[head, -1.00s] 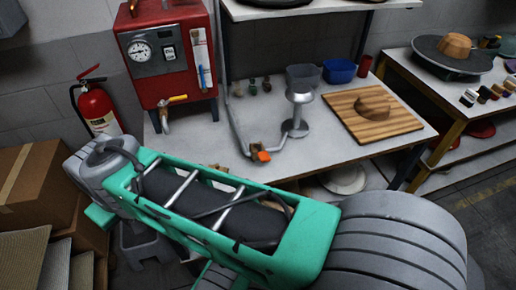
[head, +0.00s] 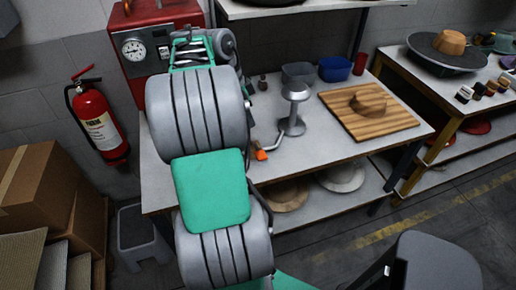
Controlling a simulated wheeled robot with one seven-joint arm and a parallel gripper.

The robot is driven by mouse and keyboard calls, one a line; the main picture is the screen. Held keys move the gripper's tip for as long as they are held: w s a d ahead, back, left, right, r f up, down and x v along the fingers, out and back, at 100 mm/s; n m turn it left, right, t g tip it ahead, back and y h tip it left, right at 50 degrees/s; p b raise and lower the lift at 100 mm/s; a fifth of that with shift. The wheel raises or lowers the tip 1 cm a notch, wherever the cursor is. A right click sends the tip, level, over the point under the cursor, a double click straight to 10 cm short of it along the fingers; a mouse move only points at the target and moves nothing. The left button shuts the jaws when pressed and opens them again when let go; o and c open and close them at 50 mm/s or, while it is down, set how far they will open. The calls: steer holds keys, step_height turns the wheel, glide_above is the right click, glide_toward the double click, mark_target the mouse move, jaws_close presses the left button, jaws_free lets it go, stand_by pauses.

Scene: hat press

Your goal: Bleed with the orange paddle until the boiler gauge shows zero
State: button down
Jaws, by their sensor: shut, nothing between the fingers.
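The red boiler (head: 164,14) stands at the back left of the bench, with a round white gauge (head: 133,48) on its grey panel. The gauge's needle is too small to read. An orange paddle (head: 261,154) sits low on the bench at the end of the pipe near the steamer stand (head: 293,110). The boiler's lower front, with its yellow-orange lever and spout, is hidden behind my arm. My arm reaches up over the bench toward the boiler. My gripper is hidden behind the arm's own links.
A wooden board (head: 369,111) with a hat block lies at the bench's right. A blue tub (head: 335,68) stands behind it. A fire extinguisher (head: 98,122) hangs on the left wall. Boxes (head: 50,185) and a grey step stool (head: 140,238) are at the left.

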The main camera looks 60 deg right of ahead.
mark_target(261, 155)
steer(key=x, duration=0.8)
steer(key=a+x, duration=0.1)
steer(key=x, duration=0.4)
steer(key=shift+w+f+p, duration=0.2)
steer(key=shift+w+p, duration=0.05)
steer(key=shift+p, duration=0.1)
